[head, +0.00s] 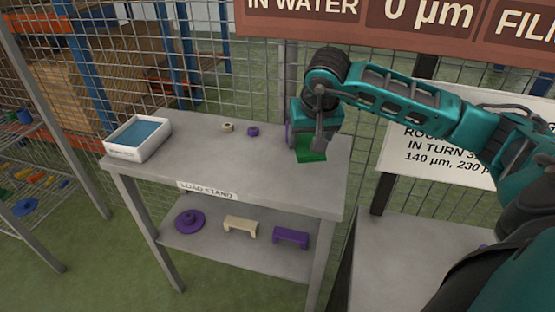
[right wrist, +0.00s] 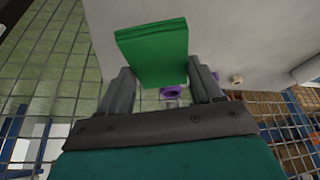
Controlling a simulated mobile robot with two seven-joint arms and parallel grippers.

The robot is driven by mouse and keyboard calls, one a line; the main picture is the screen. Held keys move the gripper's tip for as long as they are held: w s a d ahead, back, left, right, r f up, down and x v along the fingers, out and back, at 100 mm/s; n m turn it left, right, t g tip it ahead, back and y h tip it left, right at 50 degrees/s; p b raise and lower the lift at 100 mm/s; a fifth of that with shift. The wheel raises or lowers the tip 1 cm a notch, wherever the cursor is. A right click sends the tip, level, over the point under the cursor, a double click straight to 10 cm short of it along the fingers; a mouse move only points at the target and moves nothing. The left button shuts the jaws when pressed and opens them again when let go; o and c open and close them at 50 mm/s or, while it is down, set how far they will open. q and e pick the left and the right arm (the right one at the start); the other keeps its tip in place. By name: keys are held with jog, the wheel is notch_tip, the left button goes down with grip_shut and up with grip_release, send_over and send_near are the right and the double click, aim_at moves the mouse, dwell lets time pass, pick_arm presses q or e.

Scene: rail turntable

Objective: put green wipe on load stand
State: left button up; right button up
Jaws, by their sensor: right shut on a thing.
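The green wipe (head: 311,152) is a flat green block at the right end of the load stand (head: 225,160), a grey table with a label on its front edge. The right wrist view shows the wipe (right wrist: 153,52) between the two fingers of my right gripper (right wrist: 163,88). My right gripper (head: 308,143) is shut on the wipe. The wipe is over the stand's top near its right edge; I cannot tell whether it touches the surface. My left gripper is not in view.
A white tray with blue liquid (head: 137,139) stands at the stand's left end. A beige ring (head: 228,128) and a purple ring (head: 253,131) lie at the back. The lower shelf holds purple and beige parts. Wire mesh stands behind. The stand's middle is clear.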

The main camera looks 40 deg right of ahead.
aim_at(304, 173)
notch_tip(304, 173, down, 8)
jog(key=shift+f+b, duration=0.1)
jog(key=shift+b, duration=0.25)
jog(key=shift+f, duration=0.1)
jog(key=o, duration=0.9)
jog(key=shift+o, duration=0.2)
